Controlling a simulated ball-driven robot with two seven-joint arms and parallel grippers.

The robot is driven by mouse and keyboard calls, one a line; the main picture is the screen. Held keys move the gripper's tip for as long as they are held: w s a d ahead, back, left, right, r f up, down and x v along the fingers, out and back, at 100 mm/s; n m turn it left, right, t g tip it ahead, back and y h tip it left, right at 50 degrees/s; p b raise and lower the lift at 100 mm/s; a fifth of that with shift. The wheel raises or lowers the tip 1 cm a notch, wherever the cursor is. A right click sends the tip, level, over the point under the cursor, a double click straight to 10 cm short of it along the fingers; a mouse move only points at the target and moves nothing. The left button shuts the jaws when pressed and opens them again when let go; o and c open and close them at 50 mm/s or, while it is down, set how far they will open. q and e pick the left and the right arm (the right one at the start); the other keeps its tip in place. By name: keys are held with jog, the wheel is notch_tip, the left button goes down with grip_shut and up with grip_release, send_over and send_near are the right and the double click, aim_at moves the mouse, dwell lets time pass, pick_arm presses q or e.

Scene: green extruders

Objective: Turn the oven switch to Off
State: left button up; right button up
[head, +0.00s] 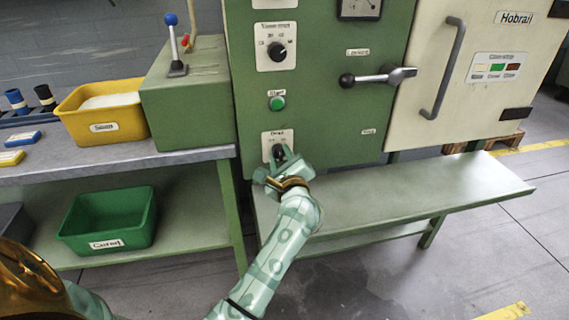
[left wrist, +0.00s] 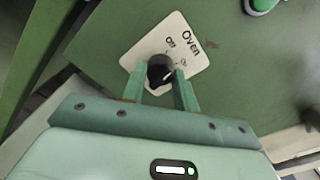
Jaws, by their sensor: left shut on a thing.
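The oven switch is a black knob (left wrist: 160,71) on a white plate (left wrist: 166,42) marked "Oven", with "Off" at the upper middle and another marking at the right. In the head view the plate (head: 271,137) sits low on the green cabinet's front. My left gripper (left wrist: 160,82) is at the knob, with one green finger on each side, shut on it. In the head view my left gripper (head: 280,160) hides part of the knob and plate. The knob's pointer direction is hard to make out. My right gripper is not in view.
A round green button (head: 277,103) and a larger knob (head: 277,51) are above the switch. A black-ended lever (head: 372,77) and cream door (head: 480,60) are to the right. A metal bench (head: 430,185) runs below. A yellow bin (head: 95,107) stands left.

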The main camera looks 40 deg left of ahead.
pick_arm(q)
jog(key=shift+f+n+b, duration=0.25)
jog(key=shift+n+b, duration=0.65)
jog(key=shift+n, duration=0.3)
jog(key=shift+r+n+b, duration=0.15)
jog(key=shift+n+b, duration=0.55)
jog(key=shift+n, duration=0.2)
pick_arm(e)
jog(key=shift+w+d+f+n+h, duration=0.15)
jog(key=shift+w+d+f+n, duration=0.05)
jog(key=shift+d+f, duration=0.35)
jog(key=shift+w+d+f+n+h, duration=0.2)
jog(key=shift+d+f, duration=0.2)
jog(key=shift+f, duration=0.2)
pick_arm(q)
jog(key=shift+r, duration=0.1)
jog(key=o, duration=1)
jog(key=shift+c, duration=0.2)
